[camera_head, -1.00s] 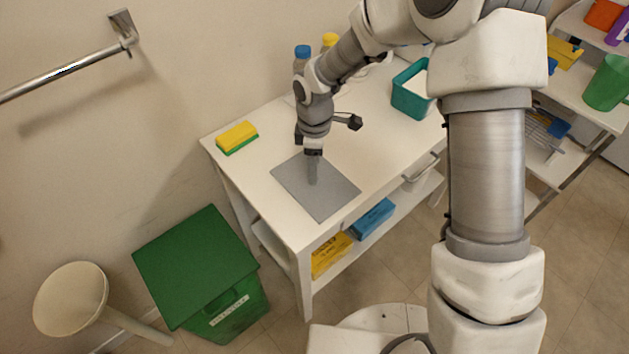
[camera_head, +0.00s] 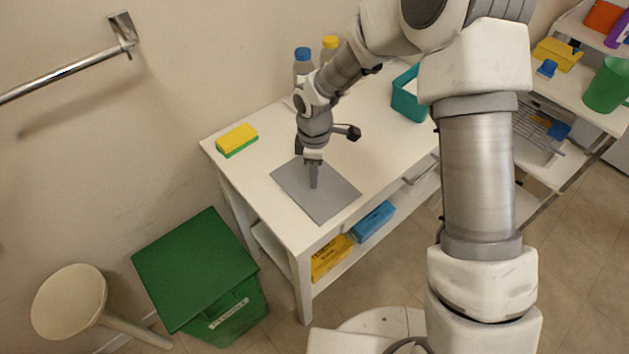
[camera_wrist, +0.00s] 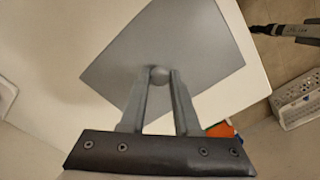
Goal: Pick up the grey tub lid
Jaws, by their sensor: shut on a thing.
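The grey tub lid (camera_head: 333,198) is a flat, roughly square plate on the white table top, near its front left corner. In the wrist view the lid (camera_wrist: 205,45) fills the upper middle, with a small round grey knob (camera_wrist: 160,73) on it. My gripper (camera_head: 314,184) points down at the lid's middle. In the wrist view my gripper (camera_wrist: 160,80) has its two fingers on either side of the knob, shut on it. I cannot see a gap between the lid and the table.
A yellow and green sponge (camera_head: 237,140) lies at the table's back left. A teal bin (camera_head: 408,97) and two bottles, one blue-capped (camera_head: 303,62) and one yellow-capped (camera_head: 329,48), stand farther back.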

